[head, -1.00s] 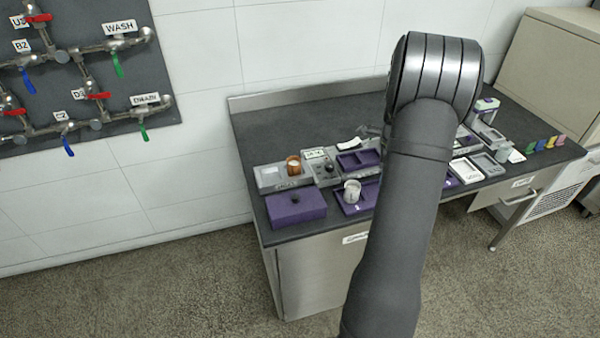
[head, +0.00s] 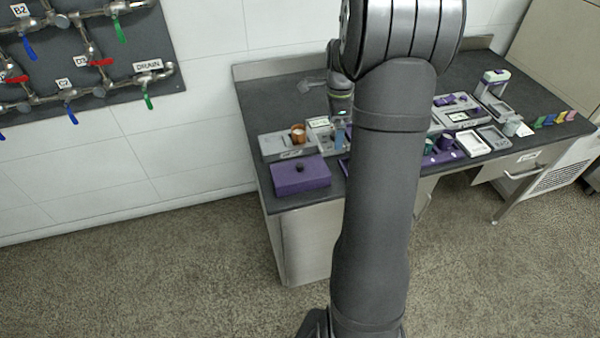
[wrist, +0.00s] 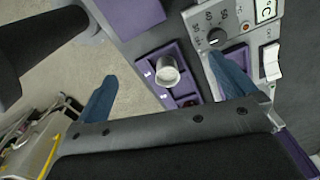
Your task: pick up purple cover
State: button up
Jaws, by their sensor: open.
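The purple cover (head: 301,176) is a box-shaped lid with a dark round knob on top. It sits at the left front of the dark bench in the head view. Part of a purple surface, apparently the same cover (wrist: 136,14), shows at the top edge of the wrist view. My gripper (wrist: 163,67) is open, with two blue fingers spread and nothing held. In the wrist view it hangs over the bench, with the cover beyond the fingertips. In the head view my arm hides much of the area right of the cover.
A purple tray (wrist: 178,50) with a metal cup (wrist: 168,72) lies below the fingers. A grey panel with a dial (wrist: 214,36) stands beside it. An orange-brown cup (head: 298,133) stands on a grey unit behind the cover. The bench's front edge is close to the cover.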

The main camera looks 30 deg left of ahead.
aim_at(300, 164)
jog(key=s+a+r+n, duration=0.35)
jog(key=s+a, duration=0.25)
jog(key=s, duration=0.2)
jog(key=shift+m, duration=0.45)
jog(key=f, duration=1.1)
jog(key=shift+a+f, duration=0.2)
jog(key=shift+f, duration=0.2)
jog(key=shift+s+f, duration=0.15)
jog(key=shift+f, duration=1.2)
jog(key=shift+s+f, duration=0.15)
jog(key=shift+f, duration=1.15)
jog(key=c, duration=0.9)
jog(key=shift+r, duration=0.15)
